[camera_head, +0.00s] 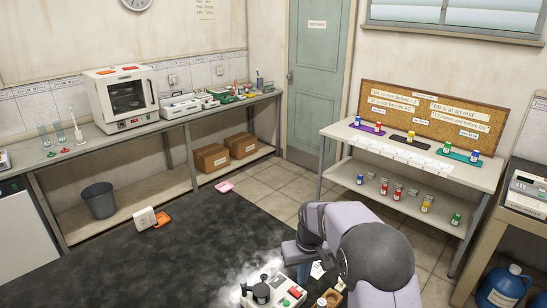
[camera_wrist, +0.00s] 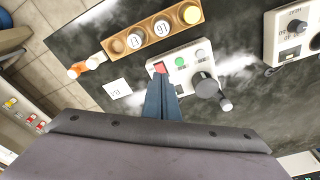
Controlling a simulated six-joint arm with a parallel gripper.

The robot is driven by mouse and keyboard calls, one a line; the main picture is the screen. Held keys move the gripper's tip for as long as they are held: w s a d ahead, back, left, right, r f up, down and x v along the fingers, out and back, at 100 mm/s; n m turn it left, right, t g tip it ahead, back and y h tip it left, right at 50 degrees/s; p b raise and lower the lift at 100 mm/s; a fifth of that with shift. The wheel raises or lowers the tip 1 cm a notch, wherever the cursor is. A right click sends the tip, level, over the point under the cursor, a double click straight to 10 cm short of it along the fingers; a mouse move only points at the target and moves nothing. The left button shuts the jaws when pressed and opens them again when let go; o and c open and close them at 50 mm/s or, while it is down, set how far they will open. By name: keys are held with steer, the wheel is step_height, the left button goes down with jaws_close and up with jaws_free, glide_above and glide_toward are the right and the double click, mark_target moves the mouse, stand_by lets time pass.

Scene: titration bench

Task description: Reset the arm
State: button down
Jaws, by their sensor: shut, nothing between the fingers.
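My gripper (camera_wrist: 161,80) shows in the wrist view as two blue fingers pressed together, with nothing between them. Its tips are over the near edge of a white control box (camera_wrist: 180,74), beside the red button (camera_wrist: 160,67). I cannot tell whether they touch it. A green button (camera_wrist: 180,61) and a dark round knob (camera_wrist: 206,85) are also on this box.
A wooden rack (camera_wrist: 150,34) with several round-topped pieces lies just beyond the box. A small white card (camera_wrist: 117,88) lies left of my fingers. Another white device (camera_wrist: 290,35) stands at the right. In the head view, the bench's left part is largely clear.

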steer(key=s+d+r+m, duration=0.1)
steer(key=s+d, duration=0.1)
steer(key=s, duration=1.2)
steer(key=s+d+m+g, duration=0.1)
steer(key=s+d, duration=0.2)
steer(key=s, duration=1.1)
steer(key=shift+d+r+m+g, duration=0.25)
steer(key=shift+r+m+g, duration=0.05)
steer(key=shift+r, duration=0.1)
